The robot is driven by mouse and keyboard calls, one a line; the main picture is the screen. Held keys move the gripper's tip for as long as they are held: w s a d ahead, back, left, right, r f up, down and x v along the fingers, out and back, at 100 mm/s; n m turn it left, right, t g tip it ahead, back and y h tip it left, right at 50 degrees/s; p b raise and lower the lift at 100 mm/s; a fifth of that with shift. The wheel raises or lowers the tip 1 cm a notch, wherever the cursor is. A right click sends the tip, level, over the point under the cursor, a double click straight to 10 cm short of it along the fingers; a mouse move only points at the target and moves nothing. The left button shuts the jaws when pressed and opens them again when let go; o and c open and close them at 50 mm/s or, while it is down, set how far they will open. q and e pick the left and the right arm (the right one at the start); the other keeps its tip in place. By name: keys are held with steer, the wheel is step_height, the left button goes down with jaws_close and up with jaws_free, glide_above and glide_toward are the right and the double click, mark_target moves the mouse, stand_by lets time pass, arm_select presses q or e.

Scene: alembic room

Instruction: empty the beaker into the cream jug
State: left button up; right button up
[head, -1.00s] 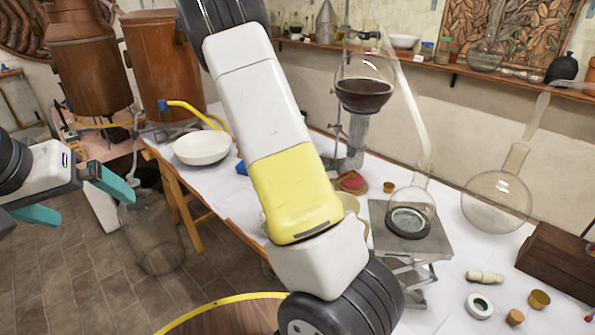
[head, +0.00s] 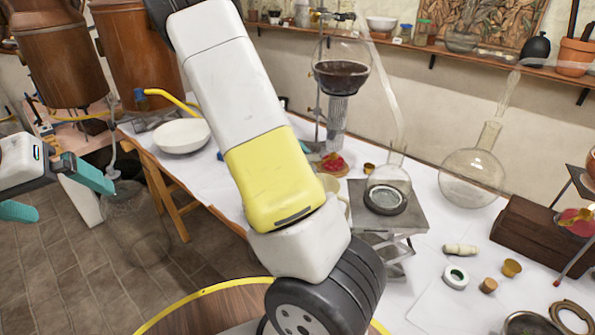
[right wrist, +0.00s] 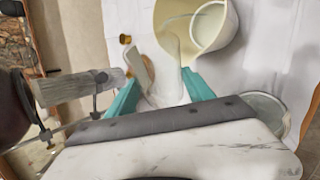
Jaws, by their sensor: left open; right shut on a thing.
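The cream jug (right wrist: 226,42) shows at the top of the right wrist view, its wide mouth towards the camera. In the head view only a pale edge of it (head: 346,198) shows beside my right arm. My right gripper (right wrist: 154,88) is shut on a clear, pale thing, apparently the beaker (right wrist: 164,80), close beside the jug. The beaker's outline is faint, and I cannot tell its contents or whether it touches the jug. In the head view my arm hides it. My left gripper (head: 58,192) is open and empty at the far left, over the floor.
A metal stand (head: 408,213) bearing a glass vessel (head: 388,174) is right of the jug. A round flask (head: 470,178), a wooden box (head: 527,232) and small corks lie farther right. A white bowl (head: 181,136) is on the table's left end.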

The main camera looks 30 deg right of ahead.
steer(key=shift+s+r+t, duration=0.35)
steer(key=shift+s+t, duration=0.05)
steer(key=shift+s, duration=0.05)
stand_by(0.7)
steer(key=shift+s+d+r+m+t, duration=0.15)
steer(key=shift+s+r+m+t, duration=0.3)
steer(key=shift+t, duration=0.35)
stand_by(0.4)
steer(key=shift+r, duration=0.15)
steer(key=shift+s+d+m, duration=0.1)
steer(key=shift+s+m, duration=0.15)
steer(key=shift+w+r+t+y, duration=0.1)
steer(key=shift+r+t+y, duration=0.2)
steer(key=shift+t, duration=0.3)
steer(key=shift+s+r+t, duration=0.15)
steer(key=shift+s+t, duration=0.1)
steer(key=shift+t, duration=0.05)
stand_by(0.4)
